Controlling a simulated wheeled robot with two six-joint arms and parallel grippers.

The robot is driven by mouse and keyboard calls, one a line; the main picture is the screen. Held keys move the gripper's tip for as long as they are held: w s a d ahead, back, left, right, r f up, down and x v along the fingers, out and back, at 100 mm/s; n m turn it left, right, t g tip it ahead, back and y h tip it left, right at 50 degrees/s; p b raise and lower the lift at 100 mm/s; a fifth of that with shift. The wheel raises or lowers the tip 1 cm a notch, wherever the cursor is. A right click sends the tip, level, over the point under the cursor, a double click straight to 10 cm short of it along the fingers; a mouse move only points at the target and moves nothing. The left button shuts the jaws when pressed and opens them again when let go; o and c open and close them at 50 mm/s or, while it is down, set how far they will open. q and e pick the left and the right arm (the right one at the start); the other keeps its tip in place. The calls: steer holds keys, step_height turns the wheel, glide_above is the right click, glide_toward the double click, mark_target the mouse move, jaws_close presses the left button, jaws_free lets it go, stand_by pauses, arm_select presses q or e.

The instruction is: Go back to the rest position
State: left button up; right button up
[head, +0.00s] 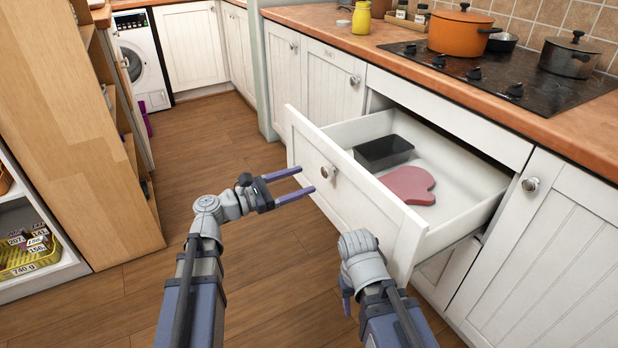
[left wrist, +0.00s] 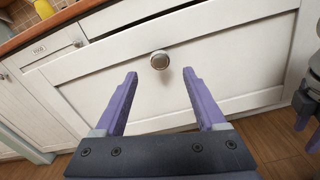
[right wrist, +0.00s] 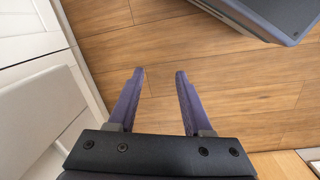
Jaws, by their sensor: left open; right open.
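My left gripper (head: 293,187) is open and empty, just left of the open drawer's front, with its fingers pointing at the knob. In the left wrist view the round metal knob (left wrist: 160,60) sits beyond and between the open fingers (left wrist: 160,98), apart from them. My right gripper (right wrist: 160,85) is open and empty, with only wooden floor between its fingers. In the head view its fingers are mostly hidden behind my right wrist, low in front of the drawer.
The open white drawer (head: 345,200) holds a dark tray (head: 383,152) and a pink heart-shaped item (head: 408,185). Above it are the counter (head: 590,135) and hob (head: 505,80) with an orange pot (head: 460,33). A wooden shelf unit (head: 75,130) stands left. The floor (head: 190,150) between is clear.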

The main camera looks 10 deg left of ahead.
arm_select(q)
steer(key=shift+s+a, duration=0.1)
steer(key=shift+a, duration=0.05)
stand_by(0.3)
steer(key=s+d+f+m+g+y+p, duration=0.1)
steer(key=s+d+f+m+g+y, duration=0.4)
steer(key=s+d+f+m+g, duration=0.55)
steer(key=s+a+f+m+y+p, duration=0.1)
steer(key=s+a+f+m+y, duration=0.3)
steer(key=m, duration=0.4)
steer(key=s+a+f+m+y, duration=0.1)
steer(key=s+f+m+y, duration=0.35)
steer(key=m+y, duration=0.3)
step_height(320, 180, up, 37)
steer(key=p, duration=3.8)
steer(key=shift+w+a+h, duration=0.15)
steer(key=shift+h, duration=0.2)
